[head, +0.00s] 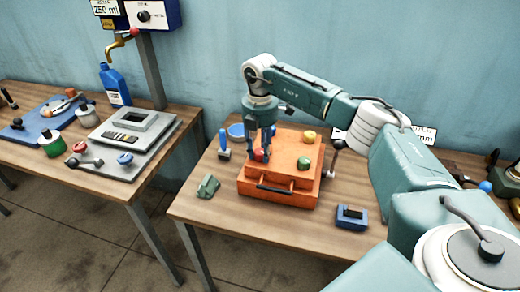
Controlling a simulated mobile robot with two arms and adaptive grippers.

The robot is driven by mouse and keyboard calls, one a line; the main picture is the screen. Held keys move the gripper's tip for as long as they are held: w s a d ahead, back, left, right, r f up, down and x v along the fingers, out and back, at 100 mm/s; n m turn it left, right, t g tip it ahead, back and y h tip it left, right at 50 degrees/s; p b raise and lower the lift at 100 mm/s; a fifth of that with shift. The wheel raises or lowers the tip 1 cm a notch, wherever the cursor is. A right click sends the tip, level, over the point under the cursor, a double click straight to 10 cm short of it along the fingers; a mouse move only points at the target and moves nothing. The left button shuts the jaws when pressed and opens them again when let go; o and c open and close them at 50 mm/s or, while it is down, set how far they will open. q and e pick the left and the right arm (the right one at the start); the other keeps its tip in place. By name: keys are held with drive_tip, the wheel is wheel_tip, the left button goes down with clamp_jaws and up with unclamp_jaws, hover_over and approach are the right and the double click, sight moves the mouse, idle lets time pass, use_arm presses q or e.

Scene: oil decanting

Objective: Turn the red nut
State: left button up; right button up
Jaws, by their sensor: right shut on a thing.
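The red nut (259,155) sits on the top face of an orange box (280,192), near its left side. My right gripper (262,150) points straight down over it, with its fingers around the nut and shut on it. The fingers partly hide the nut. A green nut (304,163) and a yellow nut (309,136) also sit on the box top, to the right of the gripper. My left gripper is not in view.
A lever with a dark knob (338,145) stands at the box's right side. A blue block (351,217) lies to the right and a green block (208,187) to the left. A second table on the left holds a grey scale (125,140) and a blue bottle (115,87).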

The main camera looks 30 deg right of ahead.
sight(260, 151)
drive_tip(key=shift+r+m, duration=0.1)
drive_tip(key=shift+m, duration=0.5)
drive_tip(key=o, duration=1.1)
drive_tip(key=shift+o, duration=0.2)
wheel_tip(260, 151, up, 12)
